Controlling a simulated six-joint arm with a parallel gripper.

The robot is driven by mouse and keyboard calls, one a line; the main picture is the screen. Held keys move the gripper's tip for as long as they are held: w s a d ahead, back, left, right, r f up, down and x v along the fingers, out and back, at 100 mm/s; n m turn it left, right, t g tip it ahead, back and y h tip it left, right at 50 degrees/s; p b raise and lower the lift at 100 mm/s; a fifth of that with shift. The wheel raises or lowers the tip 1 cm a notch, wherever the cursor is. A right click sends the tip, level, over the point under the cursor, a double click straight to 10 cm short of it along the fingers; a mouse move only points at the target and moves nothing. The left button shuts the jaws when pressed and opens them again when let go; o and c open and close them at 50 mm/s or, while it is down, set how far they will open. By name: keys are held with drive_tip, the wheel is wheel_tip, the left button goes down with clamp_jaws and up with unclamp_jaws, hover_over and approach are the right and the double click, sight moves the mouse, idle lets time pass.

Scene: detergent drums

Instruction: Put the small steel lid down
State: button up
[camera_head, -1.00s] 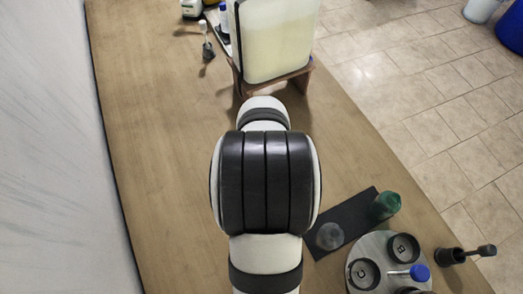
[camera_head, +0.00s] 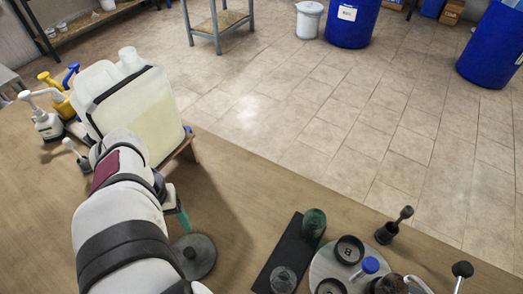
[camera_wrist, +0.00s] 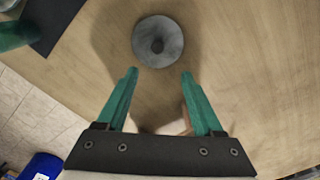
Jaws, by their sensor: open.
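The small steel lid (camera_head: 201,248) is a round grey disc with a darker knob in its middle. It lies flat, knob up, on the bare wooden table (camera_head: 235,225), and it also shows near the top of the wrist view (camera_wrist: 146,50). My gripper (camera_wrist: 159,72) is open, its two teal fingers spread with nothing between them. In the wrist view the lid is just beyond the fingertips, apart from them. In the head view my arm hides most of the gripper; only a bit of teal finger shows beside the lid.
A black mat (camera_head: 285,252) with a green glass (camera_head: 314,222) and a round grey tray (camera_head: 322,262) with lettered black cups stand right of the lid. A large translucent canister (camera_head: 150,115) on a wooden stand and several pump bottles are at the back left.

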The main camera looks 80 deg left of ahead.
sight(188, 251)
drive_tip(key=f, duration=1.5)
drive_tip(key=shift+w+d, duration=0.1)
drive_tip(key=shift+w, duration=0.15)
clamp_jaws()
